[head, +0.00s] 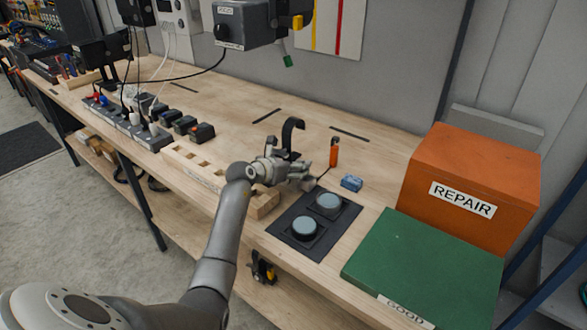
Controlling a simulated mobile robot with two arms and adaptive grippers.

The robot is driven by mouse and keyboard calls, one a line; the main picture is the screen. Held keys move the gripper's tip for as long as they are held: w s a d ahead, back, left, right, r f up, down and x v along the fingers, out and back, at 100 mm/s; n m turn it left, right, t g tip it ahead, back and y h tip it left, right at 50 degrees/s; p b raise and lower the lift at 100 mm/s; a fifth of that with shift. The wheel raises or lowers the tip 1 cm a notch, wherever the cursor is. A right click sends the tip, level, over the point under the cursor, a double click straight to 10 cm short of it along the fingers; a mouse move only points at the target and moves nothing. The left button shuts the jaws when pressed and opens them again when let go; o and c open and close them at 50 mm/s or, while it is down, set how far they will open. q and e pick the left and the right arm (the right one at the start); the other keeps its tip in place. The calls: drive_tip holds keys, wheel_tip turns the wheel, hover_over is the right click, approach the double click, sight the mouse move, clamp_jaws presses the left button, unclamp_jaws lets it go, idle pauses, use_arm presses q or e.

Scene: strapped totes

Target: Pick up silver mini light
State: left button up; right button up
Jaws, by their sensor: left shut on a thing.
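My left gripper (299,180) reaches in from the left over the workbench, its fingers pointing right toward the black pad. It is shut on a small grey, silver-looking piece (309,184) at its fingertips, which fits the silver mini light. The piece is tiny here and partly hidden by the fingers, so its full shape is unclear. I cannot tell whether it touches the bench. My right gripper is not in view.
A black hooked stand (294,126) and an orange tool (334,153) stand behind the gripper. A blue block (351,183), black pad (277,228) with two round discs, green GOOD box (425,262) and orange REPAIR box (475,165) lie right. The bench (235,105) behind is mostly clear.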

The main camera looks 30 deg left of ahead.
use_arm(q)
drive_tip(key=shift+r, duration=0.3)
